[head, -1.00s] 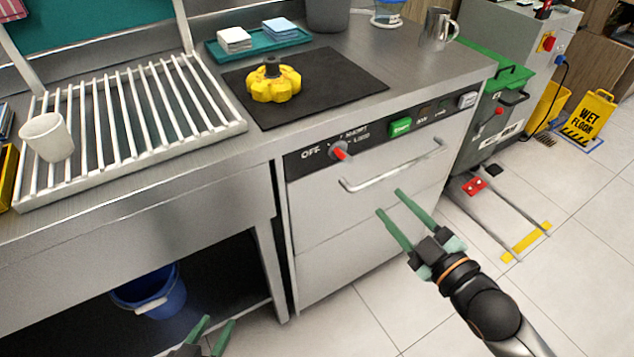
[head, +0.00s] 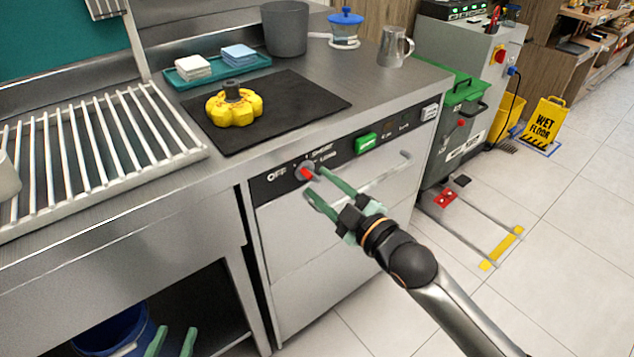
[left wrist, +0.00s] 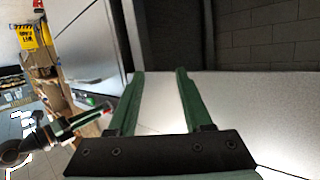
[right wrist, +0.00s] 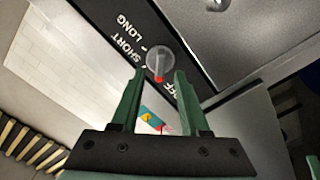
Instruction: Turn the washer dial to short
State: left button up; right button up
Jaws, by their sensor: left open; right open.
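The washer dial (head: 307,171) is a round grey knob with a red pointer on the washer's black control strip, beside the OFF, SHORT and LONG labels. In the right wrist view the dial (right wrist: 160,60) appears clear, with its red end pointing towards the gripper's side, away from SHORT and LONG. My right gripper (head: 315,179) is open, its fingertips close to the dial; contact cannot be told. In the right wrist view the dial lies between and just beyond the tips. My left gripper (head: 177,330) is open and empty, low in front of the sink unit.
The washer handle bar (head: 385,180) sticks out just right of the right gripper. A green start button (head: 366,143) is on the same strip.

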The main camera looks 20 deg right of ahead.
pick_arm(q)
jog(key=shift+w+r+t, duration=0.25)
jog(key=shift+r+t, duration=0.15)
jog(key=shift+r, duration=0.55)
pick_arm(e)
jog(key=shift+x, duration=1.05)
jog(key=shift+c, duration=0.2)
grip_shut()
